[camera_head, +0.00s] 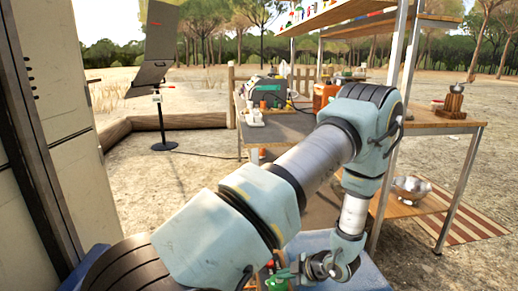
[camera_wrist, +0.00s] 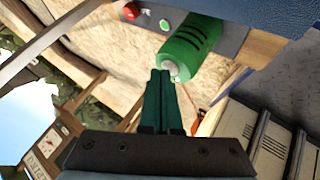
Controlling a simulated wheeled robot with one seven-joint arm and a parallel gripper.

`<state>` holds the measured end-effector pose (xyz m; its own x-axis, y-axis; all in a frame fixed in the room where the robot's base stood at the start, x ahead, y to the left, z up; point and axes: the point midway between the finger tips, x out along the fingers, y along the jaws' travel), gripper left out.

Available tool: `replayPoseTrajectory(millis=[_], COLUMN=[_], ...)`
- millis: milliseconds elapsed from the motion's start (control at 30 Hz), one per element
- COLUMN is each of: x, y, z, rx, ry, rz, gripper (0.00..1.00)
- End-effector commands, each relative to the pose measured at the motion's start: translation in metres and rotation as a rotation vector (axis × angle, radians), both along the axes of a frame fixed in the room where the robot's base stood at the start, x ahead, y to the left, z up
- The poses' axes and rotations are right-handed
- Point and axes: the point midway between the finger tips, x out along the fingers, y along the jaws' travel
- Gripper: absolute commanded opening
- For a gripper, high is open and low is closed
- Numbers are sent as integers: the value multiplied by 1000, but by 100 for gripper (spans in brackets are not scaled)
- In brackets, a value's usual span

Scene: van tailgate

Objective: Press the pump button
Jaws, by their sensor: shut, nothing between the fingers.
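In the wrist view a green cylinder (camera_wrist: 192,46) with dark slots, seemingly the pump body, has a pale round end (camera_wrist: 169,68). Beside it, a grey panel carries a red button (camera_wrist: 130,11) and a smaller green button (camera_wrist: 165,23); I cannot tell which is the pump button. My gripper (camera_wrist: 160,73) is shut and empty, its green fingertips appearing just beside the cylinder's pale end; contact cannot be told. The buttons cannot be made out in the head view.
A wooden workbench (camera_head: 285,127) with a green machine and an orange item stands ahead. A shelf unit with metal posts (camera_head: 398,85) is at right, with a metal bowl (camera_head: 411,187) low down. A pale van door (camera_head: 85,170) is close at left. Open ground lies between.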

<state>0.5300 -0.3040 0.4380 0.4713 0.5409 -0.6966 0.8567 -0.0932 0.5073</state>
Motion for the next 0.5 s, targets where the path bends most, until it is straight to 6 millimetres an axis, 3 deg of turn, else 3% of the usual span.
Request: replayPoseTrajectory(millis=[500], x=[0], y=[0], z=[12], rx=[1], ry=[-1], rz=[0], gripper=[0])
